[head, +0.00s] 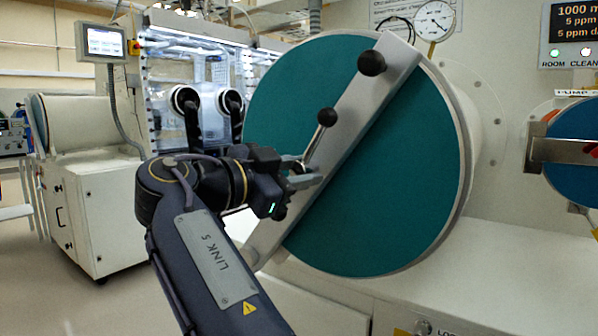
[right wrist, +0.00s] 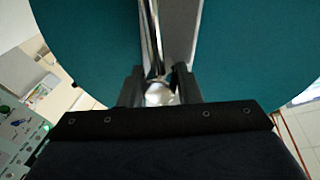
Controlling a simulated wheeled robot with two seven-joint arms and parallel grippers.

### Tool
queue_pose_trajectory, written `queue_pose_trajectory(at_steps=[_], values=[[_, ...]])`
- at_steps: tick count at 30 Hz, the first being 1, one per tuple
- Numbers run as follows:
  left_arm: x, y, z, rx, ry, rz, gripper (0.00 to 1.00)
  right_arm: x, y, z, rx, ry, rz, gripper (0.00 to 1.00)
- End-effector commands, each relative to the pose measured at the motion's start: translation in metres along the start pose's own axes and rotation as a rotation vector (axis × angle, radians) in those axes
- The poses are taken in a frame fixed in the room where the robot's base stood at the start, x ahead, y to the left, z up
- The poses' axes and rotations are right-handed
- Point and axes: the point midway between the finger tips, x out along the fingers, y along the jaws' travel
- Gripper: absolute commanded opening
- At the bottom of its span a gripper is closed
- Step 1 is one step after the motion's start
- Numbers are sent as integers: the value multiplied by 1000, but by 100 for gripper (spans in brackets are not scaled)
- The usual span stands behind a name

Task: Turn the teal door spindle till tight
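The teal round door (head: 395,175) faces me, with a grey bar (head: 352,112) slanting across it. At the bar's middle is the door spindle, a chrome lever (head: 314,146) with a black ball knob (head: 327,117) pointing up and slightly right. My right gripper (head: 304,172) is at the spindle's hub, in front of the bar. In the right wrist view its two dark fingers (right wrist: 158,82) stand on both sides of the bright metal hub (right wrist: 158,95), which fills the gap between them. The lever (right wrist: 152,35) runs up from there. My left gripper is out of view.
A larger black knob (head: 372,63) sits at the bar's upper end. A pressure gauge (head: 435,20) is above the door. A smaller blue door (head: 577,150) with a metal bar is at the right. A glovebox with gloves (head: 185,100) and a screen (head: 103,41) stand behind at the left.

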Motion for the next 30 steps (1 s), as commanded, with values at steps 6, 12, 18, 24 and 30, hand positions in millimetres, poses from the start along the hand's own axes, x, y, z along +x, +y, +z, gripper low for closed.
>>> queue_pose_trajectory(at_steps=[6,12,18,24,30], values=[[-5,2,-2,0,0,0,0,-28,-2,-1,-1,0,-4,30],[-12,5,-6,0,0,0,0,-61,-2,-1,-1,0,-4,30],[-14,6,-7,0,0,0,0,-77,-1,0,0,-1,-2,30],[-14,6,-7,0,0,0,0,-78,0,0,0,-1,-1,30],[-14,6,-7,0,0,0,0,-78,0,0,0,-1,-1,30]])
